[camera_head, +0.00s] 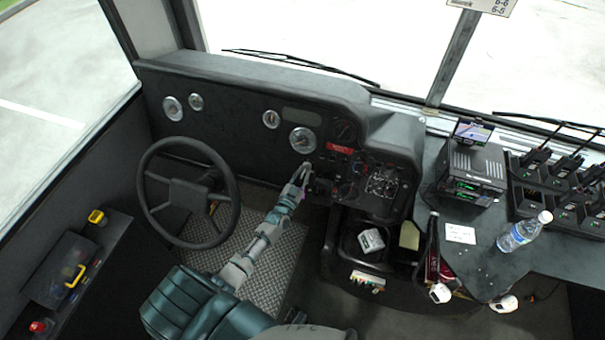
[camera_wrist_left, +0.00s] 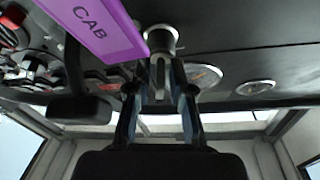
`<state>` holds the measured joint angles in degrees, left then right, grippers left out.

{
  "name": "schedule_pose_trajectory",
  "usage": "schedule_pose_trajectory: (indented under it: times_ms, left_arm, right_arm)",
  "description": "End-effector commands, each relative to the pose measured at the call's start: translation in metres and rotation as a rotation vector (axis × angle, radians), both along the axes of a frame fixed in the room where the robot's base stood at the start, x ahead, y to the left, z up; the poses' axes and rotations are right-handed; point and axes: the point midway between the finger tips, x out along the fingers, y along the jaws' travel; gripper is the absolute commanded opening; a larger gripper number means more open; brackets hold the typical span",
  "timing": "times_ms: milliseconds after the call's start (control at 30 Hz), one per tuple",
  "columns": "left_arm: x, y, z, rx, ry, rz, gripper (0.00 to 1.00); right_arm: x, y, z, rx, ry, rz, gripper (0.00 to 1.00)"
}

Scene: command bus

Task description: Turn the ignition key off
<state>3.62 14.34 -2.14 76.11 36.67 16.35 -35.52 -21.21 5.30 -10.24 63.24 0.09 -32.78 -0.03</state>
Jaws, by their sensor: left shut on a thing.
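My left gripper (camera_head: 305,170) reaches the dashboard to the right of the steering wheel. In the left wrist view its two fingers (camera_wrist_left: 160,88) are closed on the ignition key (camera_wrist_left: 160,72), a narrow grey piece between the tips. The key sits in a round metal ignition lock (camera_wrist_left: 161,38) on the dark panel. A purple tag (camera_wrist_left: 95,28) marked "CAB" hangs beside the lock. In the head view the gripper hides the key and lock. My right gripper is not in view.
The steering wheel (camera_head: 188,193) is left of my arm. The dashboard (camera_head: 240,100) carries gauges, switches and knobs close around the gripper.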

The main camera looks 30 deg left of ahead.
Motion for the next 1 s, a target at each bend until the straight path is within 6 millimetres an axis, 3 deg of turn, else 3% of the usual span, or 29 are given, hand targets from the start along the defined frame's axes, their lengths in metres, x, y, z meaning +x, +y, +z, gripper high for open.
schedule_pose_trajectory:
  times_ms: [600, 1000]
  left_arm:
    - [0.001, -0.002, 0.000, -0.529, -0.122, 0.195, 0.00]
    - [0.006, -0.010, -0.001, -0.753, -0.169, 0.265, 0.00]
  right_arm:
    - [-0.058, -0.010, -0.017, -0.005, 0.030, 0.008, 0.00]
    - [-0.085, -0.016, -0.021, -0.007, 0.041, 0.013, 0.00]
